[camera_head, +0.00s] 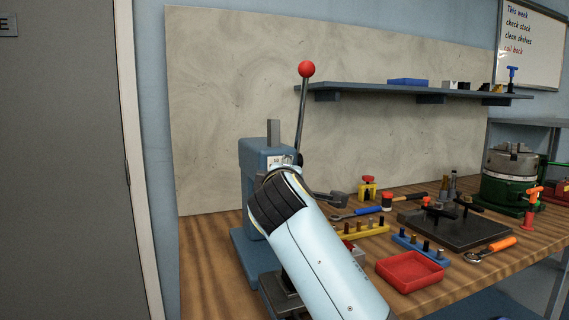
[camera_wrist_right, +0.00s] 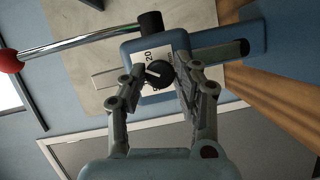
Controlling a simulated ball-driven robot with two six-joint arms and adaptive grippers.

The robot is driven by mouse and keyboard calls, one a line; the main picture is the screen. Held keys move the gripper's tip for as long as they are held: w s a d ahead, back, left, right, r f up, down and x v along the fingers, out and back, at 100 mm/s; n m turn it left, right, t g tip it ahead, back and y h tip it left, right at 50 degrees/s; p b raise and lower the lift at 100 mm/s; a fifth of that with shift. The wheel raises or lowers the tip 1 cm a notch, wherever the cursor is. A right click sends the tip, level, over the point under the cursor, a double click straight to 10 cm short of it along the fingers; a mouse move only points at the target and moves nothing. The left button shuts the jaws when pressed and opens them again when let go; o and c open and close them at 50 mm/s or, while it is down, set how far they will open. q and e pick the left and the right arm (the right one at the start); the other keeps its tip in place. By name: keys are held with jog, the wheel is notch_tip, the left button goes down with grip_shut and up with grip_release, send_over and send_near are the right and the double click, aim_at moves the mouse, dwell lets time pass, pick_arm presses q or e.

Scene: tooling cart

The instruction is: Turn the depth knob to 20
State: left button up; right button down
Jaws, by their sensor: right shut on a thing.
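The depth knob (camera_wrist_right: 159,74) is a small dark round knob with a pale pointer line, on the front of a blue press (camera_wrist_right: 180,42). A white scale plate (camera_wrist_right: 142,60) behind it shows the number 20; other marks are partly hidden by a finger. My right gripper (camera_wrist_right: 160,80) has its two fingertips on either side of the knob, shut on it. In the head view my right arm covers the knob and gripper in front of the press (camera_head: 254,160). My left gripper is in neither view.
The press lever with a red ball (camera_head: 307,69) rises above the knob. On the wooden bench to the right are a red tray (camera_head: 410,284), a dark plate (camera_head: 470,232), a yellow rack (camera_head: 362,230), wrenches and a green chuck (camera_head: 508,180). A shelf (camera_head: 420,91) hangs behind.

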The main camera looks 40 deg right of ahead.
jog(key=shift+m+g+y+p, duration=0.3)
jog(key=shift+m+y+p, duration=0.4)
jog(key=shift+m+p, duration=0.7)
jog(key=shift+m+g+y+p, duration=0.3)
jog(key=shift+m+y+p, duration=0.4)
jog(key=shift+m+p, duration=0.65)
jog(key=shift+s+f, duration=0.1)
jog(key=c, duration=1)
grip_release()
jog(key=v, duration=0.7)
jog(key=shift+s, duration=0.2)
